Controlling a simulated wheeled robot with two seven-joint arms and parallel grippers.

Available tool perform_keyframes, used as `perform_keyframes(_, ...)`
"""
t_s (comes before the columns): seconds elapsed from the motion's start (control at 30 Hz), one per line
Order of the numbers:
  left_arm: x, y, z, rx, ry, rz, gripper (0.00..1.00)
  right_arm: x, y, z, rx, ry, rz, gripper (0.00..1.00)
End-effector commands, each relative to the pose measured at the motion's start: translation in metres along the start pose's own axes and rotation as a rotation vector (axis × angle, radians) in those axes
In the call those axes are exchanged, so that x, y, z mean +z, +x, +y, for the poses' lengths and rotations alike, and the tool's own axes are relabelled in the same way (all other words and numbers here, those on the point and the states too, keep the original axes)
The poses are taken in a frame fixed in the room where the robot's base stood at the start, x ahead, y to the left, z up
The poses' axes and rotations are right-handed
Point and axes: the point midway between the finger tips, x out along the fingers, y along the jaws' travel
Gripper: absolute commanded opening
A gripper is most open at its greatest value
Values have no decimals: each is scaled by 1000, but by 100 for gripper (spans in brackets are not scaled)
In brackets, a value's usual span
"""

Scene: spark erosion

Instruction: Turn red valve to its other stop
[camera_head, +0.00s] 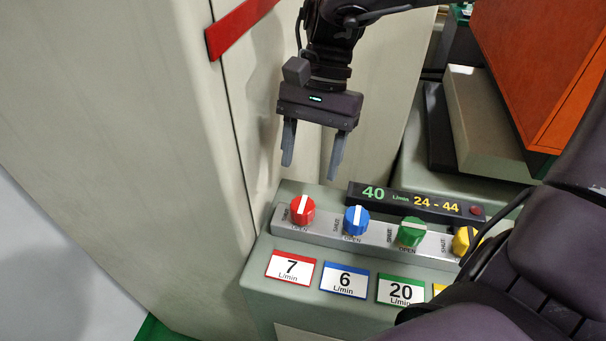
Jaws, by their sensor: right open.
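The red valve (302,210) is a round knob at the left end of a grey panel strip (352,240). Its white pointer line is close to upright, tilted slightly right at the top. "SHUT" is printed at its left and "OPEN" below it. My right gripper (312,172) hangs above the red valve, fingers pointing down, open and empty. The fingertips are apart from the knob. My left gripper is not in view.
A blue valve (356,220), a green valve (411,232) and a partly hidden yellow valve (463,240) stand to the right. Behind them, a dark display (415,203) reads 40 L/min, 24 - 44. A beige cabinet (150,130) rises close at left. My dark arm covers the lower right.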

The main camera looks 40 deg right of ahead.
Motion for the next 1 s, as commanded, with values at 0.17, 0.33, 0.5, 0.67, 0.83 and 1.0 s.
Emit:
perform_keyframes(0.17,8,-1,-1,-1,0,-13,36,1,29,1,4,-2,-5,58)
perform_keyframes(0.33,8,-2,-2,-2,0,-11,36,1,54,1,3,-1,-4,58)
perform_keyframes(0.5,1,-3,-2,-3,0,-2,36,1,69,0,2,-1,-2,58)
perform_keyframes(0.67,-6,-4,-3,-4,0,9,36,0,71,0,-1,0,0,58)
perform_keyframes(0.83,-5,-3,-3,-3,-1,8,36,0,71,0,0,0,0,54)
perform_keyframes(1.0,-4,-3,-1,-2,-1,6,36,0,71,0,0,0,0,32)
